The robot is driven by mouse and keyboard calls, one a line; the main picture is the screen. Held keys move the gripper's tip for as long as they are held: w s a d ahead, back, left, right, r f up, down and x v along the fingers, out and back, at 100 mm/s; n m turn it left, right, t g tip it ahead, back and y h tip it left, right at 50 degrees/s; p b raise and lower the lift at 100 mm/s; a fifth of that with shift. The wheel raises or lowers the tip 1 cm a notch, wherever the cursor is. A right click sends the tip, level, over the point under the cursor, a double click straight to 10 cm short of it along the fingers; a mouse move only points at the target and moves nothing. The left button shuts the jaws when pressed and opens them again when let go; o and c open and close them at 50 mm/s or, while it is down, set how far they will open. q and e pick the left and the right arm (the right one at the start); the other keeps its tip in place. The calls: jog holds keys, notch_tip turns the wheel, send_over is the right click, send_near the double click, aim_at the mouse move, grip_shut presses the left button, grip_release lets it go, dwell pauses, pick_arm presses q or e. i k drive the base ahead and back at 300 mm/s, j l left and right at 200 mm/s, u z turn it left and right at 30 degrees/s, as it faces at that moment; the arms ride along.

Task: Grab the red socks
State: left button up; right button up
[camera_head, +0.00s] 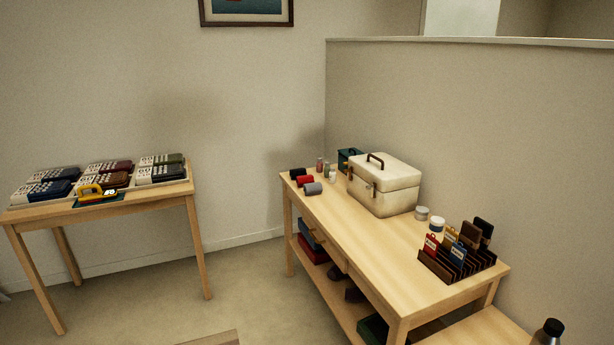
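A small red roll (305,180), which looks like the rolled red socks, lies near the far left end of the wooden table (385,262) on the right. A black roll (297,174) lies just behind it and a grey roll (313,188) just in front of it. The red roll is small in the picture, so its fabric cannot be made out. Neither of my grippers shows in the head view.
Small bottles (326,169) and a cream case (384,185) stand right of the rolls. A dark slotted rack (457,264) stands at the near end. Another table (150,199) with wallets is at left. Floor (245,275) between the tables is clear.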

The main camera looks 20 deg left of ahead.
aim_at(301, 180)
jog(key=i+j+z, duration=0.25)
jog(key=i+j, duration=1.2)
jog(key=i, duration=0.1)
